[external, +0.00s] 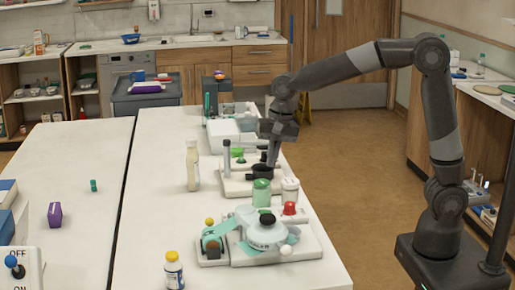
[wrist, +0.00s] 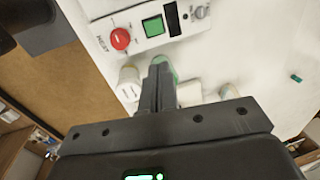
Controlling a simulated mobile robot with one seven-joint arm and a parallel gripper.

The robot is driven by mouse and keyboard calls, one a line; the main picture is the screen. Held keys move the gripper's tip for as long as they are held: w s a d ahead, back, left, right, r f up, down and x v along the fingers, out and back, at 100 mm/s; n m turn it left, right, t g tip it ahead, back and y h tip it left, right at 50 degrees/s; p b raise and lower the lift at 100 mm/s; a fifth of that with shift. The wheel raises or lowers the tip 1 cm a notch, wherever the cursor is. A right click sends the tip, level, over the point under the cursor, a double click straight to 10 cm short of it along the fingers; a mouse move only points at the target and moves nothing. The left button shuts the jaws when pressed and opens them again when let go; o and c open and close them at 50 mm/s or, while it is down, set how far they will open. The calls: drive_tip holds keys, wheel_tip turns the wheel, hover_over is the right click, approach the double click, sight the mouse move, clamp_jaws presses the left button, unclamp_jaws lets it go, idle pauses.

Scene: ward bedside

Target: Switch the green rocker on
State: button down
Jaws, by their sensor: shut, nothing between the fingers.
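The green rocker (wrist: 154,26) is a square green switch on a white panel (wrist: 146,12) at the top of the wrist view. It sits between a round red button (wrist: 120,39) and a black switch (wrist: 173,18). I cannot tell whether the rocker is on or off, and I cannot pick it out in the external view. My gripper (wrist: 160,64) is shut and empty, its tips appearing below the rocker in the wrist picture and apart from it. In the external view my gripper (external: 272,163) points down over the table.
A tall bottle (external: 192,166) stands left. A teal-and-white device (external: 265,233) is nearer the camera. The left table (external: 75,155) is mostly clear.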

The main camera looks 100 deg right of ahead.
sight(259, 210)
drive_tip(key=shift+w, duration=0.2)
drive_tip(key=w+f, duration=0.1)
drive_tip(key=f, duration=0.8)
drive_tip(key=w+f, duration=0.1)
drive_tip(key=f, duration=0.3)
drive_tip(key=shift+w+f, duration=0.35)
